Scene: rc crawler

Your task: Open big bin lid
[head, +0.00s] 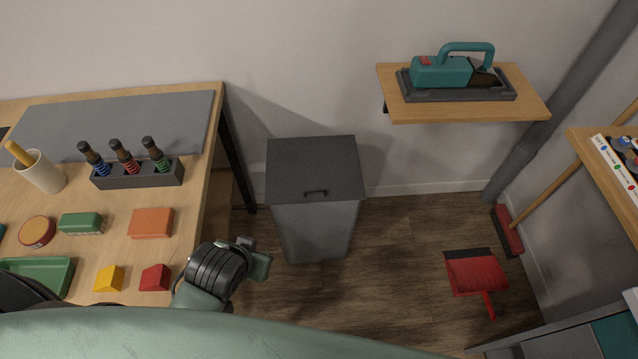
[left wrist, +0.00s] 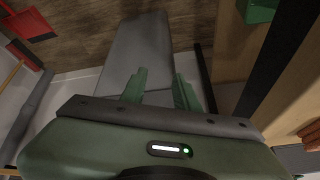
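The big bin (head: 318,228) stands on the floor in the head view, right of the workbench. Its dark grey lid (head: 312,165) lies flat and closed on top, with a small black handle (head: 316,192) near the front edge. My left gripper (head: 262,262) is in front of the bin at its left, apart from the handle. In the left wrist view, the two green fingers (left wrist: 160,90) are spread with nothing between them, and the grey bin (left wrist: 145,50) shows beyond them. I cannot make out the handle there. My right gripper is not in view.
The workbench (head: 120,257) at left holds blocks, a green tray and a screwdriver rack (head: 137,174). A wall shelf (head: 470,112) with a teal tool is at upper right. A red dustpan (head: 477,272) lies on the floor at right. The floor between bin and dustpan is clear.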

